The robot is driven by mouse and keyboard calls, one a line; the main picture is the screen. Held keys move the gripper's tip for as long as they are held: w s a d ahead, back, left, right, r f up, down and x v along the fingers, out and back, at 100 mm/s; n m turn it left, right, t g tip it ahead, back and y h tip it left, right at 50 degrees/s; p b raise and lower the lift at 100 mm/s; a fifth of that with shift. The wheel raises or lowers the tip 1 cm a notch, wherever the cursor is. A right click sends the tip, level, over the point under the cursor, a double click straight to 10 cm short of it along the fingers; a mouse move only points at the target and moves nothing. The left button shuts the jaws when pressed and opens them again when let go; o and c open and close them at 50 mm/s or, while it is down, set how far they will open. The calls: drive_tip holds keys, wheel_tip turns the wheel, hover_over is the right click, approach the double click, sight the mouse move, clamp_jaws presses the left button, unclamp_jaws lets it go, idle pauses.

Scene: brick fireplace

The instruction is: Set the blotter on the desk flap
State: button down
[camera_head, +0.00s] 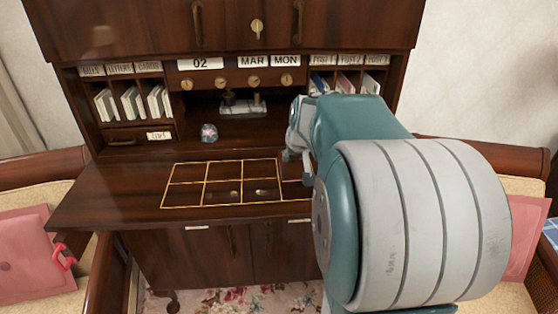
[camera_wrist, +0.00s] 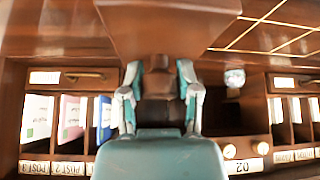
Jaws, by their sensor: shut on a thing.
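The desk flap (camera_head: 125,192) lies open and level, with a gold-lined grid across its middle and right. It also shows upside down in the wrist view (camera_wrist: 285,38). My gripper (camera_head: 297,140) is over the right part of the flap, largely hidden by my arm in the head view. In the wrist view my gripper (camera_wrist: 160,75) is shut on brown material between its fingers. A broad, plain brown piece (camera_wrist: 165,30), which looks like the blotter, spreads from there across the flap. The blotter is hidden in the head view; whether it touches the flap cannot be told.
A round glass paperweight (camera_head: 209,132) sits at the flap's back. An inkstand (camera_head: 243,105) stands in the central recess. Pigeonholes with envelopes (camera_head: 131,100) flank it left and right. Chairs with pink cushions (camera_head: 35,255) stand either side. The flap's left part is clear.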

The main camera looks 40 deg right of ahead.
sight(296, 163)
drive_tip(key=f, duration=0.2)
drive_tip(key=w+d+f, duration=0.1)
drive_tip(key=shift+f, duration=0.15)
drive_tip(key=shift+s+f, duration=0.1)
drive_tip(key=shift+f, duration=0.4)
drive_tip(key=shift+a, duration=0.1)
drive_tip(key=shift+c, duration=1.6)
unclamp_jaws()
